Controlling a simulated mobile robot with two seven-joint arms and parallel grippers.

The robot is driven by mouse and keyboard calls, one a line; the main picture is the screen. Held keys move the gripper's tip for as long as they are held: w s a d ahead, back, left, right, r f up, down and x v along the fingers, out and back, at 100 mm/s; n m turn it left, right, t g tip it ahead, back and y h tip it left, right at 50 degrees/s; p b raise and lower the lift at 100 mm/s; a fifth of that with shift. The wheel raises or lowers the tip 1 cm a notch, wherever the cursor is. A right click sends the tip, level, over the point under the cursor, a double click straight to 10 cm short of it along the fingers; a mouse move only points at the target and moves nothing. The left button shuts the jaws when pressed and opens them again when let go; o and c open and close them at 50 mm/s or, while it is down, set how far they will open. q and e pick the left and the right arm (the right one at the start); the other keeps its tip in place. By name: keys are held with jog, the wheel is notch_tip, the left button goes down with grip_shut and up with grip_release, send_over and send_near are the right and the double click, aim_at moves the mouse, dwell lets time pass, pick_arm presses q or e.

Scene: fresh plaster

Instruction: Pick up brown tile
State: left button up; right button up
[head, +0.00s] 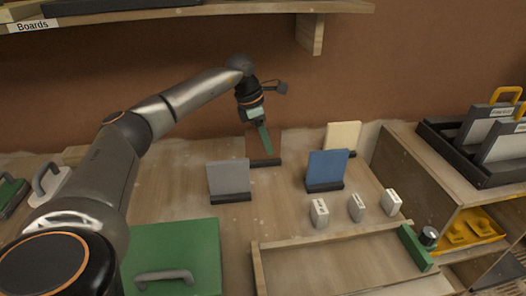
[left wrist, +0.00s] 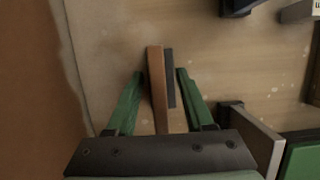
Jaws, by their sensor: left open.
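The brown tile (head: 277,146) stands upright in a dark holder at the back of the table, nearly the same colour as the wall behind it. My left gripper (head: 264,148) is over it, pointing down, with a green finger in front of the tile. In the left wrist view the tile (left wrist: 157,85) shows edge-on between the two green fingers of the gripper (left wrist: 159,73). The fingers are open, with a gap on each side of the tile. My right gripper is not in view.
A grey tile (head: 228,177), a blue tile (head: 327,168) and a cream tile (head: 343,135) stand nearby in the head view. A green board with a handle (head: 190,240) lies front left. A shelf (head: 200,13) hangs above.

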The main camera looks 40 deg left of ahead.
pick_arm(q)
jog(key=shift+f, duration=0.25)
dwell(0.5)
grip_shut()
dwell(1.4)
